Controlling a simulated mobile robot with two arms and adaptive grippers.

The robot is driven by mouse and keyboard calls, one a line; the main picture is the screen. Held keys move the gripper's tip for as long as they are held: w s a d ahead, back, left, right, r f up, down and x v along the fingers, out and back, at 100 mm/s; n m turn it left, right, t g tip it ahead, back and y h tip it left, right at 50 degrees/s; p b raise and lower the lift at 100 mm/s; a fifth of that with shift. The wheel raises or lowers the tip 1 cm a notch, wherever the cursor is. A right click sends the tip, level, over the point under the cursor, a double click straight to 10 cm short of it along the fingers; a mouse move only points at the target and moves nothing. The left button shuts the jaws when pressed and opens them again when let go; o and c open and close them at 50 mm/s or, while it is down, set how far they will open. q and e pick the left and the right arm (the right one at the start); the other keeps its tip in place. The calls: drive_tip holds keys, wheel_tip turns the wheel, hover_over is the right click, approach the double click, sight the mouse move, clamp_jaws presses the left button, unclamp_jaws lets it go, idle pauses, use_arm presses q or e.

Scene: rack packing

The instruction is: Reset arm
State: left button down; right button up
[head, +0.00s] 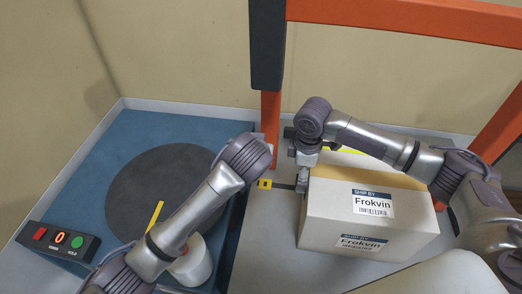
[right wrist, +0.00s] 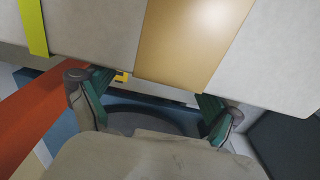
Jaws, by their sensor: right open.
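My right gripper (head: 300,170) hangs at the left end of a cardboard box (head: 325,215) with "Frokvin" labels. In the right wrist view my right gripper (right wrist: 158,103) shows its two fingers spread apart, with no object visibly clamped between them. Whether a finger touches the box cannot be told. My left arm reaches up from the bottom left, and its wrist end (head: 246,158) is over the right edge of the blue surface. The left gripper's fingers are hidden by that wrist.
An orange frame (head: 400,20) with a dark padded post (head: 267,45) stands behind.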

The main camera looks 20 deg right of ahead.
wheel_tip(320, 180, up, 15)
drive_tip(key=p, duration=0.7)
idle(0.3)
idle(0.4)
